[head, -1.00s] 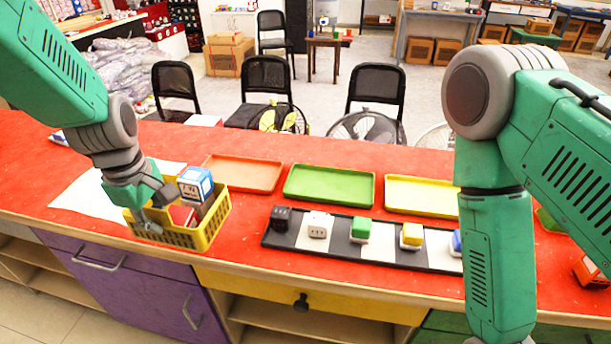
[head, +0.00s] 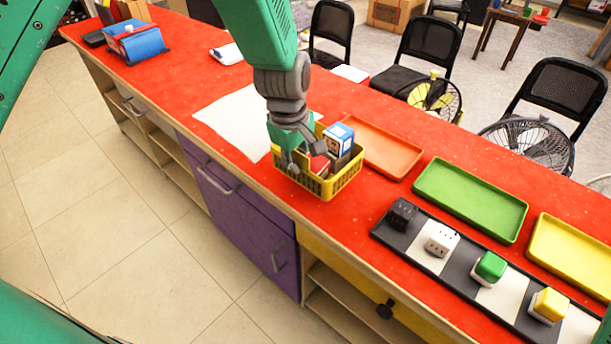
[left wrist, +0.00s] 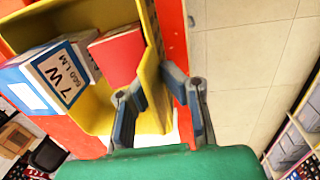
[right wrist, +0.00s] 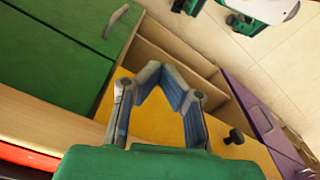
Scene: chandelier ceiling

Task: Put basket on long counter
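The yellow basket (head: 338,184) is over the red long counter (head: 190,62), by a white sheet. I cannot tell if it is lifted. It holds a blue-white box (head: 338,139) and a red item, also seen in the left wrist view (left wrist: 118,55). My left gripper (head: 298,163) is at the basket's near left side. In the left wrist view (left wrist: 153,82), its fingers pinch the basket's wall, one inside and one outside. My right gripper (right wrist: 161,69) is shut and empty in the right wrist view, before the counter's yellow and green fronts.
An orange tray (head: 385,150), a green tray (head: 470,200) and a yellow tray (head: 575,258) lie right of the basket. A black-white strip with small blocks (head: 440,239) lies in front of them. A blue case (head: 138,45) stands at the far left. The counter between is mostly clear.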

